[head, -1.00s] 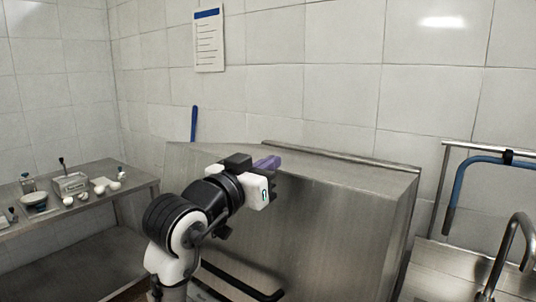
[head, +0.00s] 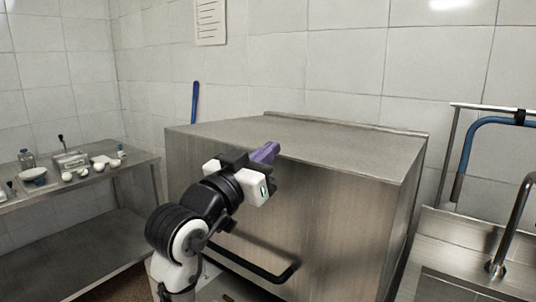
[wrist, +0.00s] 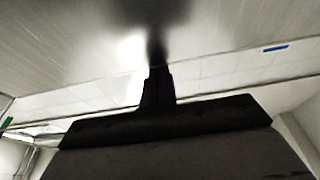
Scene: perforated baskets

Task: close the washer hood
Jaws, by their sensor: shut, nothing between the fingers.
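The washer hood (head: 330,215) is a large brushed-steel box in the middle of the head view, with a flat top and a dark bar handle (head: 262,272) low on its front. My gripper (head: 266,152), with purple fingers, is shut and empty. In the head view it overlaps the hood's upper front edge; whether it touches cannot be told. In the wrist view the dark shut fingers (wrist: 157,88) point at a grey steel surface (wrist: 70,50) and its shadow. The hood's lower edge is partly hidden by my arm.
A steel side table (head: 100,182) with a white bowl (head: 33,173) and small items stands at left. A steel sink counter (head: 470,245) with a curved tap (head: 512,230) and blue hose (head: 462,150) is at right. A tiled wall is behind.

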